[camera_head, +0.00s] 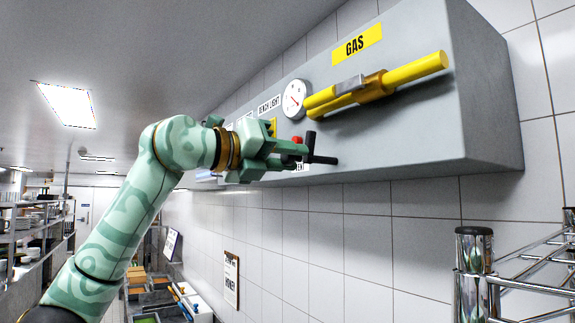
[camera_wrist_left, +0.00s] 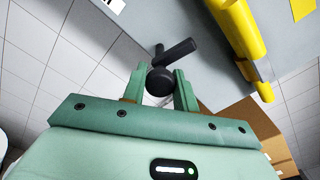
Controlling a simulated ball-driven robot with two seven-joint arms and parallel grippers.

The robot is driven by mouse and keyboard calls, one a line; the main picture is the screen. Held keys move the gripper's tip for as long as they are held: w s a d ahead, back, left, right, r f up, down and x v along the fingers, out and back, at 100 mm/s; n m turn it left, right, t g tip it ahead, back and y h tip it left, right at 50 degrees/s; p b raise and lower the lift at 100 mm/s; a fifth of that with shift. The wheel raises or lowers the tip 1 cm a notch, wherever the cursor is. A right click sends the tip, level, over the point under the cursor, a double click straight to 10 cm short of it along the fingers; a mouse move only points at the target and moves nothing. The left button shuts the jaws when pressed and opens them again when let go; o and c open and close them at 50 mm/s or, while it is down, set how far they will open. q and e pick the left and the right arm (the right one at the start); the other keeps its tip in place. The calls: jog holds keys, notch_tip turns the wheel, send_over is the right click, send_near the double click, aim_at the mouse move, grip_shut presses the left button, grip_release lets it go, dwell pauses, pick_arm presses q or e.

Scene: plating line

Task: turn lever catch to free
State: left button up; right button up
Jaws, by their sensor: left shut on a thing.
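The black lever catch (camera_head: 323,159) sticks out from the lower part of the grey wall box (camera_head: 420,130) in the head view. In the left wrist view its round black end (camera_wrist_left: 160,82) sits between the fingers, and a black bar (camera_wrist_left: 179,49) runs up and to the right behind it. My left gripper (camera_head: 290,152) is shut on the lever catch; its fingers (camera_wrist_left: 160,88) lie on either side of the round end. The gripper hides part of the lever's mounting in the head view. My right gripper is in neither view.
A small red part (camera_head: 297,140) is close to the fingers. A chrome rack (camera_head: 474,275) stands lower right.

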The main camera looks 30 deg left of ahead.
pick_arm(q)
jog(key=n+b, duration=0.2)
jog(key=n, duration=0.4)
jog(key=shift+b, duration=0.35)
jog(key=n+b, duration=0.2)
jog(key=n, duration=0.3)
jog(key=shift+n, duration=0.4)
jog(key=o, duration=0.9)
jog(key=shift+a, duration=0.1)
jog(key=shift+s+a+b, duration=0.15)
jog(key=shift+s+b, duration=0.15)
jog(key=shift+s, duration=0.05)
jog(key=b+v, duration=0.3)
jog(key=v, duration=1.2)
jog(key=shift+s+a+b, duration=0.1)
jog(key=shift+s+b, duration=0.15)
jog(key=shift+b, duration=0.05)
